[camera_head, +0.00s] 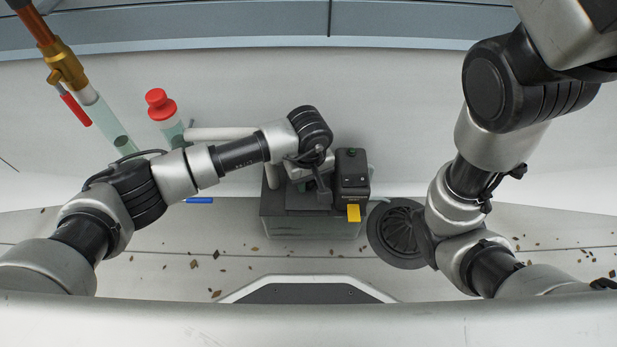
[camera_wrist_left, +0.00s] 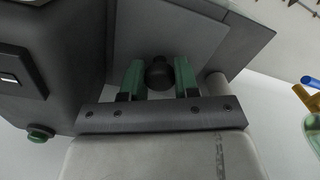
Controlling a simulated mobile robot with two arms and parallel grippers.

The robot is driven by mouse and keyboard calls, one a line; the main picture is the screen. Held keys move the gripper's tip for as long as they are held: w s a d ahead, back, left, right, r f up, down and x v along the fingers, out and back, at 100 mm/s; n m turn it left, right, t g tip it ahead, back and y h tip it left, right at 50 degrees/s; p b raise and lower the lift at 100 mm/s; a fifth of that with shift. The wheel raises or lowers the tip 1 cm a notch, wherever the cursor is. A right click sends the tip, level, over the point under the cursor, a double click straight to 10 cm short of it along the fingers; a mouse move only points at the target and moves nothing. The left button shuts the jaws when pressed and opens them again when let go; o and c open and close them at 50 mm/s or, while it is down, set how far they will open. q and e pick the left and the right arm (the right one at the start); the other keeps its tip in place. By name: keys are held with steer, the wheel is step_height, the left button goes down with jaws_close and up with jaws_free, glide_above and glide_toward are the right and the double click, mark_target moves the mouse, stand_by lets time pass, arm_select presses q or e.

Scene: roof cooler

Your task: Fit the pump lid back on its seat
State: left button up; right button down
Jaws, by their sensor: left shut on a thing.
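My left gripper (camera_head: 322,192) reaches in over the dark grey cooler box (camera_head: 310,228). In the left wrist view its green-padded fingers (camera_wrist_left: 159,80) are shut on the round black knob (camera_wrist_left: 158,72) of the pump lid. The flat grey lid (camera_wrist_left: 175,32) lies below the knob, close over the box top; I cannot tell whether it rests fully in its seat. In the head view the gripper and wrist hide most of the lid. The black pump housing (camera_head: 351,172) stands right beside it, with a green button and a yellow tab (camera_head: 353,213).
A round black drain grate (camera_head: 398,232) lies right of the box. A red-capped bottle (camera_head: 161,105), a white pipe (camera_head: 218,133) and a brass valve (camera_head: 65,65) are at the left. A small blue piece (camera_head: 199,200) lies left of the box. Dry leaves dot the floor.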

arm_select(q)
steer(key=shift+f, duration=0.1)
steer(key=o, duration=1.5)
steer(key=shift+r+p, duration=2.2)
steer(key=shift+r, duration=0.9)
steer(key=shift+f, duration=0.1)
